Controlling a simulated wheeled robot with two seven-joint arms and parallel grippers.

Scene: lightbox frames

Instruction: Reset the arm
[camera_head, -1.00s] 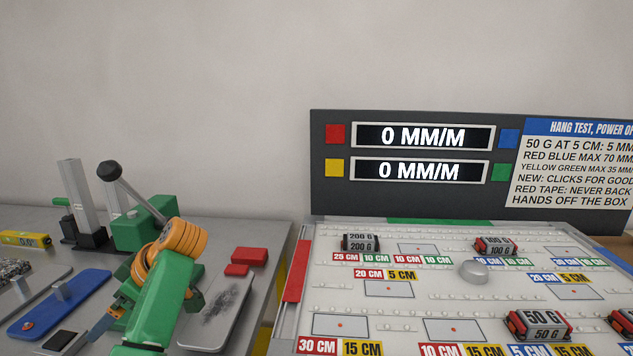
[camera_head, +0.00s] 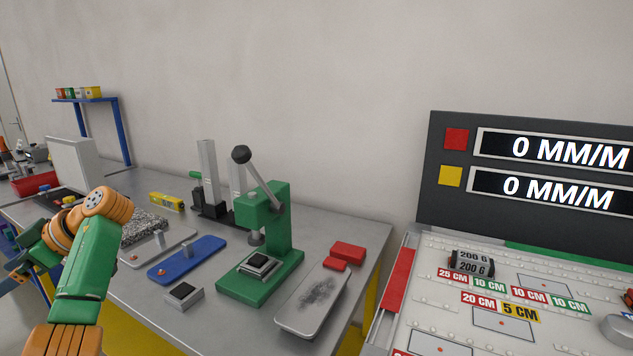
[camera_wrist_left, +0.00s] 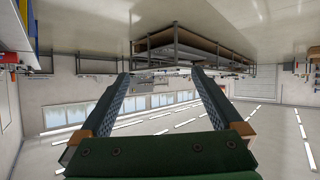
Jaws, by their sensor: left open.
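My left arm (camera_head: 88,262), green and orange, comes in from the lower left of the head view, raised in front of the bench's left part. Its wrist end is at the left edge, and the fingers are hard to make out there. In the left wrist view my left gripper (camera_wrist_left: 162,73) is open, with two dark fingers spread apart and nothing between them. That view looks out into the room, which appears upside down, with windows and light strips low in the picture. My right gripper is not in view.
A grey bench (camera_head: 345,240) carries a green lever press (camera_head: 265,215), a blue plate (camera_head: 187,258), a grey tray (camera_head: 296,318) and red blocks (camera_head: 348,251). A white weight board (camera_head: 450,245) and a dark display panel (camera_head: 450,205) stand right. A blue-legged shelf (camera_head: 122,130) stands far left.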

